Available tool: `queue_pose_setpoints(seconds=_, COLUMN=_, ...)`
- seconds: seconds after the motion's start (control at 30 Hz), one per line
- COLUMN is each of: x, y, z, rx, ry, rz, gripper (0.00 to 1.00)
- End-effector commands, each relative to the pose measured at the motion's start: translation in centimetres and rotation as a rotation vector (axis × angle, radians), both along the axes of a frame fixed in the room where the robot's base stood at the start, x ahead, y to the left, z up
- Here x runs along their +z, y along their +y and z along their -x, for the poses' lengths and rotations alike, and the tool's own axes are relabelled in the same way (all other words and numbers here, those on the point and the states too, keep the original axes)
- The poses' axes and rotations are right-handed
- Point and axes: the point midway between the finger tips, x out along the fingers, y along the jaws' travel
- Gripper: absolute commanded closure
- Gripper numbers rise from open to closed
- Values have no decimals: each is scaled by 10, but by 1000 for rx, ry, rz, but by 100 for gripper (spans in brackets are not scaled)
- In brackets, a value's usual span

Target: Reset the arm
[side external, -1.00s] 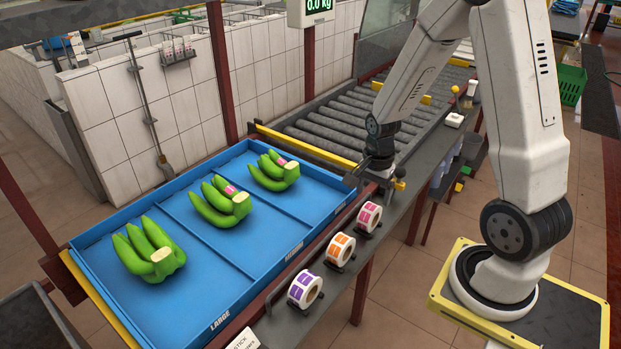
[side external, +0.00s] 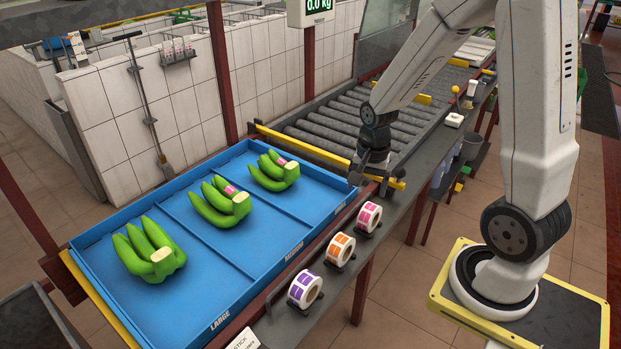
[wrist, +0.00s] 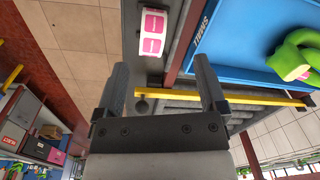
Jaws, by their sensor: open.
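My gripper (side external: 368,181) is over the far right corner of the blue tray (side external: 262,278), near the yellow rail, in the side external view. In the wrist view my gripper (wrist: 161,82) shows two dark fingers spread apart with nothing between them. Three green banana bunches lie in the tray, one per compartment: a near one (side external: 140,250), a middle one (side external: 222,203) and a far one (side external: 270,172). The middle and far bunches carry pink labels. The near bunch shows no label. The far bunch is partly visible in the wrist view (wrist: 288,62).
Label rolls in purple (side external: 305,290), orange (side external: 340,249) and pink (side external: 369,216) stand along the ledge beside the tray. A yellow rail (side external: 310,147) separates the tray from a roller conveyor (side external: 340,118). A scale display (side external: 312,14) hangs above.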

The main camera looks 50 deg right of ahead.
Motion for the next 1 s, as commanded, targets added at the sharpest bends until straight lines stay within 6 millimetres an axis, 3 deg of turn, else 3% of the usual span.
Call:
queue_pose_setpoints(seconds=0.4, x=17, y=84, z=4, rx=838, ry=-106, rz=91, gripper=10)
queue_pose_setpoints(seconds=0.6, x=22, y=110, z=11, rx=1138, ry=-143, rz=137, gripper=10)
queue_pose_setpoints(seconds=0.77, x=23, y=119, z=14, rx=1246, ry=-155, rz=155, gripper=10)
queue_pose_setpoints(seconds=1.0, x=23, y=120, z=14, rx=1262, ry=-157, rz=158, gripper=10)
